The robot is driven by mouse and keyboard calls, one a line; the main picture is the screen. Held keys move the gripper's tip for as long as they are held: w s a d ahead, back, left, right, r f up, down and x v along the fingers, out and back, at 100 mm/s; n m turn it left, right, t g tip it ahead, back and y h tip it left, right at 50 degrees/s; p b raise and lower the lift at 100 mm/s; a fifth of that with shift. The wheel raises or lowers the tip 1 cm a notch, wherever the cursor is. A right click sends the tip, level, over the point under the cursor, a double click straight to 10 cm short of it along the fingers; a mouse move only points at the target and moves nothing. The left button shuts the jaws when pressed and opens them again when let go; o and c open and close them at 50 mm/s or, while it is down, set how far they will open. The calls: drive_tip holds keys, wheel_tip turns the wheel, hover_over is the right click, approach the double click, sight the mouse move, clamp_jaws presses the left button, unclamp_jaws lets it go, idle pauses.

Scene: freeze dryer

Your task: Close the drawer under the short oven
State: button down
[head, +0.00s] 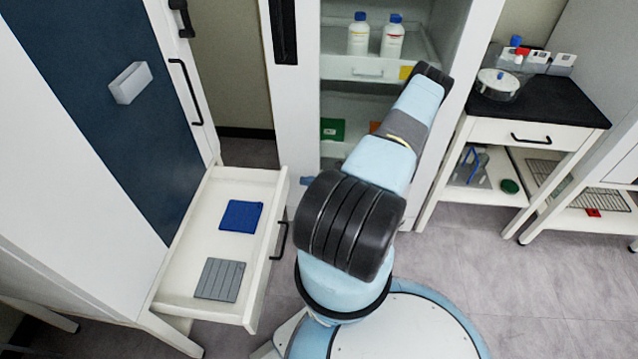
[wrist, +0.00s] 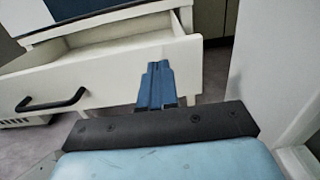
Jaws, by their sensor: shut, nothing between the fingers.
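The white drawer (head: 235,300) is pulled out under the white oven with a dark blue door (head: 95,100) at the left of the head view. A black bar handle (head: 280,241) is on its front. In the wrist view, the drawer front (wrist: 115,82) and its handle (wrist: 50,101) face me. My gripper (wrist: 155,70) is shut and empty, with its blue fingers in front of the drawer front near its right end. Whether they touch it I cannot tell. In the head view my arm hides most of the gripper.
A blue flat piece (head: 240,216) and a grey ribbed plate (head: 221,279) lie in the drawer. A tall open white cabinet with bottles (head: 392,40) stands behind my arm. A black-topped table (head: 540,100) stands at right. Floor (head: 560,290) is clear at lower right.

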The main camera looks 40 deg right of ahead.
sight(285, 180)
drive_tip(key=shift+x, duration=2.8)
